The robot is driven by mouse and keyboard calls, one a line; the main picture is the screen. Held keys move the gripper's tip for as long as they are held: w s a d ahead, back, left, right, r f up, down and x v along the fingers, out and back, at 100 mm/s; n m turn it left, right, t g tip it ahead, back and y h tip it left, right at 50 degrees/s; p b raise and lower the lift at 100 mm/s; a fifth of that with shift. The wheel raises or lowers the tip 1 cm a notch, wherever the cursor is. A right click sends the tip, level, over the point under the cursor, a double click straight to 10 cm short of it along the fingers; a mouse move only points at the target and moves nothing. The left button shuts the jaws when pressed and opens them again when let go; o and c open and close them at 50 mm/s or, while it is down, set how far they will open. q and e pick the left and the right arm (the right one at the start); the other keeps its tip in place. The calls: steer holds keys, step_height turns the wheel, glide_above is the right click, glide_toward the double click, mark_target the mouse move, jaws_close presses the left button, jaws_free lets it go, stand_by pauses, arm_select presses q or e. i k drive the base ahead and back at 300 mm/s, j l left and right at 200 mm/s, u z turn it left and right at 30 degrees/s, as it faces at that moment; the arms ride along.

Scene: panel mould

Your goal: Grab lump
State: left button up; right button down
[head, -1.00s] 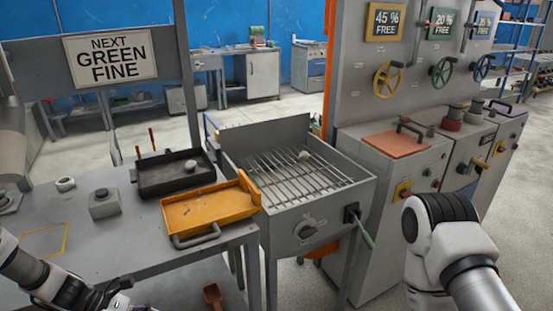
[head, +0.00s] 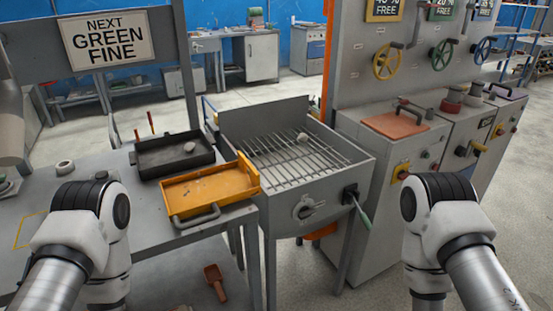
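A small pale lump (head: 302,137) rests on the bars of the grate (head: 275,165) in the grey metal bin, toward its back. A second pale lump (head: 189,147) lies in the black tray (head: 150,164) on the left table. My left arm rises at the lower left in front of the table, and my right arm rises at the lower right in front of the grey machine. Neither gripper shows in the head view, so I cannot see whether they are open or holding anything.
An orange tray (head: 207,188) with a grey handle sits on the table (head: 140,240) in front of the black tray. A green-tipped lever (head: 361,214) sticks out at the bin's right front. The grey machine (head: 385,165) stands close on the right. A red scoop (head: 215,281) lies low down.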

mark_target(302, 137)
steer(key=i+l+z, duration=0.15)
steer(key=i+l, duration=0.25)
steer(key=i+l+z, duration=0.15)
steer(key=i+l, duration=0.2)
steer(key=i, duration=0.15)
